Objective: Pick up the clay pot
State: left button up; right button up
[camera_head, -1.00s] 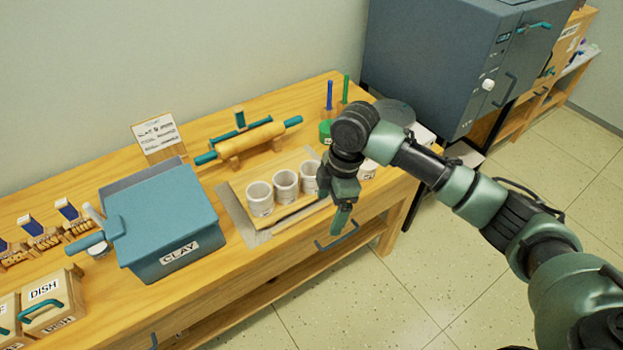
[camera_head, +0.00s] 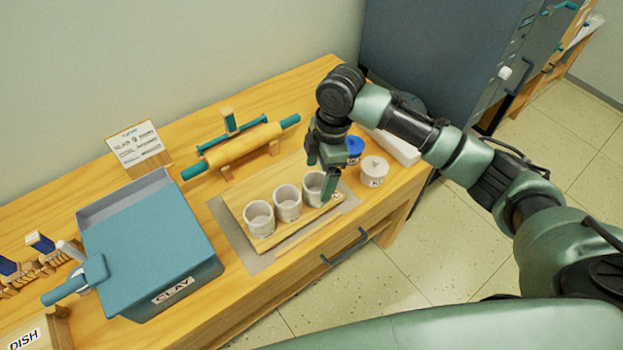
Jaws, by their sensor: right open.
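Three whitish, open-topped clay pots stand upright in a row on a wooden board (camera_head: 262,184): a left pot (camera_head: 259,218), a middle pot (camera_head: 287,203) and a right pot (camera_head: 312,187). My right gripper (camera_head: 321,176) is open and points down at the right pot. One green fingertip covers that pot's right side. I cannot tell whether it touches the pot. My left gripper is out of view.
A blue CLAY bin (camera_head: 150,250) stands left of the board. A rolling pin (camera_head: 243,148) on a stand lies behind it. A lidded white jar (camera_head: 373,172) and a blue-lidded jar (camera_head: 354,150) stand to the right. A grey kiln (camera_head: 440,60) is at the back right.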

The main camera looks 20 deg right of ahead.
aim_at(314, 190)
jog(key=f, duration=0.2)
jog(key=f+p, duration=0.1)
jog(key=f, duration=0.1)
jog(key=a+f, duration=0.1)
jog(key=f, duration=0.1)
jog(key=shift+w+f+p, duration=0.25)
jog(key=shift+f+p, duration=0.05)
jog(key=shift+f, duration=0.5)
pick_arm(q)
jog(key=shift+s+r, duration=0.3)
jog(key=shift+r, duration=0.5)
pick_arm(e)
jog(key=c, duration=1.6)
